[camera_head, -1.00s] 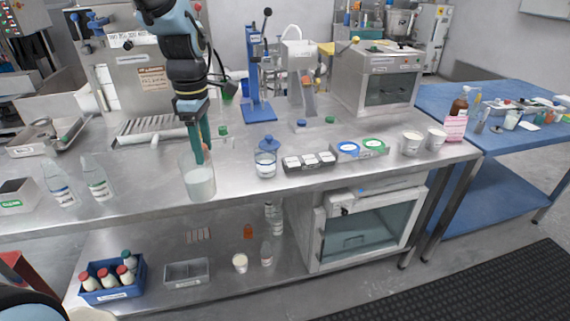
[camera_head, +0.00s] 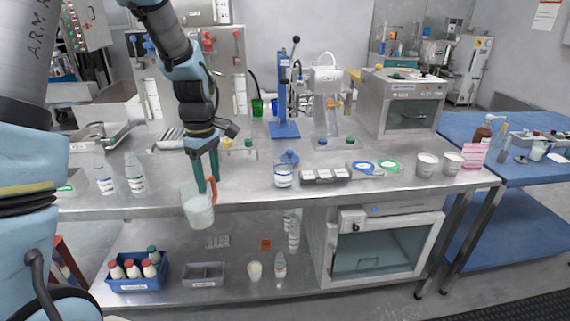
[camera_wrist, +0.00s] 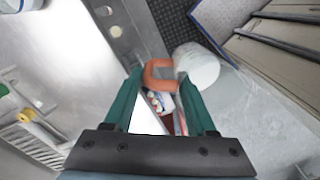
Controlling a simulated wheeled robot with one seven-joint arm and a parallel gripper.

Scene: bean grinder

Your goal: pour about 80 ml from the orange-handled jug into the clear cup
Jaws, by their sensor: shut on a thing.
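My gripper (camera_head: 207,180) is shut on the orange handle (camera_head: 214,193) of the jug (camera_head: 198,211). The jug is clear with whitish contents and leans slightly in the head view. It overlaps the front edge of the steel counter (camera_head: 250,193) and appears held in the air there. In the wrist view, the teal fingers (camera_wrist: 160,105) close around the orange handle (camera_wrist: 160,74), with the white jug (camera_wrist: 198,66) beyond. The clear cup (camera_head: 283,177) stands upright on the counter, right of the jug and apart from it. Its contents are hard to make out.
A dark tray (camera_head: 326,176) stands right of the cup, with blue and green round pieces (camera_head: 375,166) beyond. Two clear bottles (camera_head: 135,176) stand left of the jug. A blue press (camera_head: 284,110) rises behind the cup. A blue crate of bottles (camera_head: 138,273) is below.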

